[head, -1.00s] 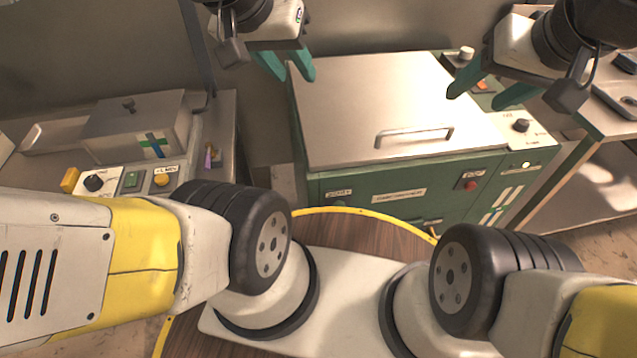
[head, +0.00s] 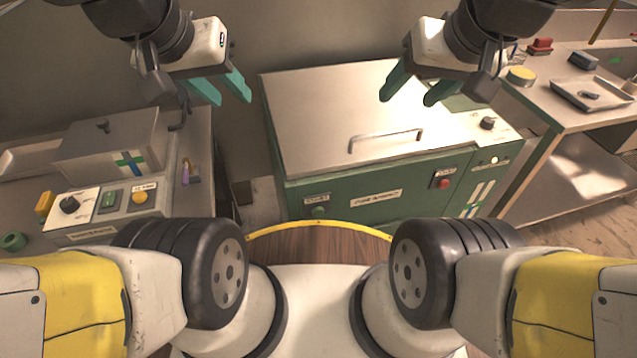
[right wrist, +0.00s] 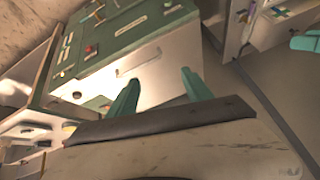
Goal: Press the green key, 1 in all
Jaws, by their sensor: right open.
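A small green key (head: 109,200) sits on the sloped control panel of the left bench, between a black knob and a yellow button. Another small green button (head: 319,211) is low on the front of the green chamber (head: 395,200), so I cannot tell which is the task's key. My left gripper (head: 232,98) hangs open and empty left of the chamber lid, above and away from the panel. My right gripper (head: 408,98) is open and empty over the lid; its fingers also show in the right wrist view (right wrist: 160,80).
The steel lid (head: 340,110) with its bar handle (head: 386,140) is closed. The chamber front has a red button (head: 443,183). A grey box (head: 105,145) stands behind the left panel. A side table (head: 560,110) at right carries a tray (head: 593,94) and a yellow button (head: 521,75).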

